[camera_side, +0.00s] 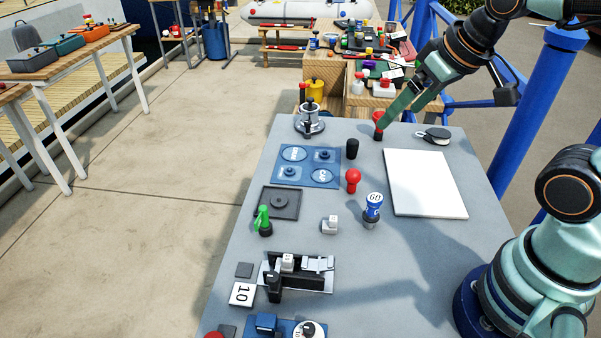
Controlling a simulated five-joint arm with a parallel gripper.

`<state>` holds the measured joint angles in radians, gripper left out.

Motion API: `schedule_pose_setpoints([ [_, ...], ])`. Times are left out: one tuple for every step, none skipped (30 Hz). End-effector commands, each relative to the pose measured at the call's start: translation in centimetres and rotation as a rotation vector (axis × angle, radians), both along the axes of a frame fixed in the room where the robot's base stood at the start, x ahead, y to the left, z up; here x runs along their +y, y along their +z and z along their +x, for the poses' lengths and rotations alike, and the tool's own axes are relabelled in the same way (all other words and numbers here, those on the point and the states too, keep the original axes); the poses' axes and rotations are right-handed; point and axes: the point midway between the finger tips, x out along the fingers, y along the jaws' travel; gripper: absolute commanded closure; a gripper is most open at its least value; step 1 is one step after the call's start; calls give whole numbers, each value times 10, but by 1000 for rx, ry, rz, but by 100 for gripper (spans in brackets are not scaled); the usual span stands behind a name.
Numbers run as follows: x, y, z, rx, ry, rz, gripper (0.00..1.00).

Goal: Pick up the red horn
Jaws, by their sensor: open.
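A small red horn-shaped piece (379,119) stands at the far edge of the grey table, with a dark part low on it. My gripper (400,113) comes down from the upper right with its green fingers spread and nothing visible between them. One fingertip is right beside the red piece's upper right side; I cannot tell if they touch. The other finger is farther right.
A winch (309,121), black knob (352,148), red ball knob (353,178) and blue-and-white piece (372,207) stand on the table (400,265). A white board (425,183) and pulley block (434,135) lie right of them.

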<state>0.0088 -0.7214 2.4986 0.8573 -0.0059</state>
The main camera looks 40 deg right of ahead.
Motion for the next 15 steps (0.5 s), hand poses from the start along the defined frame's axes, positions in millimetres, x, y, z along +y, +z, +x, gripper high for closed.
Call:
schedule_pose_setpoints([
  [-3, -4, 7, -7, -6, -3, 0],
  [-6, -7, 14, -17, -11, -5, 0],
  [-11, -11, 23, -34, -18, -10, 0],
  [-14, -15, 32, -49, -24, -13, 0],
  [-19, -19, 40, -66, -29, -18, 0],
  [-25, -25, 52, -88, -38, -25, 0],
  [-31, -30, 60, -107, -44, -31, 0],
  [-36, -35, 68, -126, -51, -37, 0],
  [-43, -42, 78, -150, -58, -47, 0],
  [-49, -47, 85, -169, -65, -54, 0],
  [-55, -52, 92, -188, -72, -61, 0],
  [-63, -59, 100, -212, -81, -71, 0],
  [-69, -65, 106, -230, -87, -80, 0],
  [-75, -70, 111, -249, -93, -89, 0],
  [-83, -78, 117, -272, -102, -100, 0],
])
